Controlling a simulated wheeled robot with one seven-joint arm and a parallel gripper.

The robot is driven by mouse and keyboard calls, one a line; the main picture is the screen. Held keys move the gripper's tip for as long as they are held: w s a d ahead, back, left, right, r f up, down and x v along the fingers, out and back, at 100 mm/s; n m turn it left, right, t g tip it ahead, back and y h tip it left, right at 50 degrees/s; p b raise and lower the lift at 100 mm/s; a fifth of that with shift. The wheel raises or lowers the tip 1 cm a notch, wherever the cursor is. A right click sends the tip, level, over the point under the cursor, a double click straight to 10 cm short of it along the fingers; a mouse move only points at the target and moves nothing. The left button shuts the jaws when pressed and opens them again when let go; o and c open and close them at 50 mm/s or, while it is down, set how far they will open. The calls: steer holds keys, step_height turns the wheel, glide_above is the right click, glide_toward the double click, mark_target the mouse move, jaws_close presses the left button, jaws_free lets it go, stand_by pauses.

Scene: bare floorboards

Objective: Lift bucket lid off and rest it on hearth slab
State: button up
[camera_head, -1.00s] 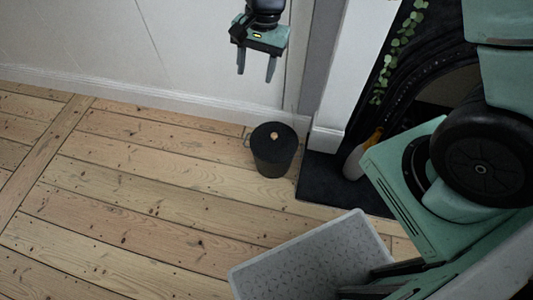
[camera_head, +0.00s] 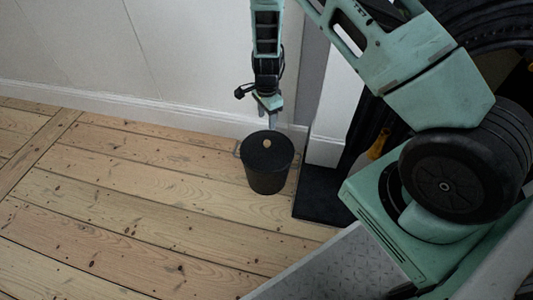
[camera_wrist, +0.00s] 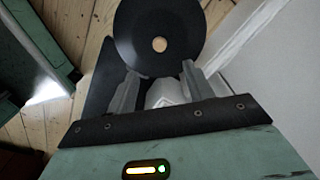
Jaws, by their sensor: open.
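The black bucket (camera_head: 265,178) stands upright on the floorboards near the wall. Its round dark lid (camera_head: 262,155) is on top, with a small light wooden knob (camera_head: 267,143) in the middle. The lid (camera_wrist: 160,20) and knob (camera_wrist: 159,44) also show in the wrist view, beyond my fingertips. My gripper (camera_head: 271,106) is at the back edge of the bucket, pointing down. In the wrist view my gripper (camera_wrist: 158,76) is open, its two fingers apart and holding nothing. The dark hearth slab (camera_head: 312,196) lies right of the bucket, partly hidden by my arm.
The white skirting (camera_head: 150,112) and wall run close behind the bucket. A white pilaster (camera_head: 326,147) and the dark fireplace stand to the right. A yellow-orange thing (camera_head: 378,146) shows by the fireplace. The floorboards (camera_head: 120,200) at left are clear.

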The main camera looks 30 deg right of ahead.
mark_target(267, 142)
step_height(267, 142, down, 12)
steer(key=b, duration=0.5)
steer(key=shift+d+r, duration=0.1)
steer(key=shift+r, duration=0.1)
steer(key=shift+c, duration=0.3)
jaws_close()
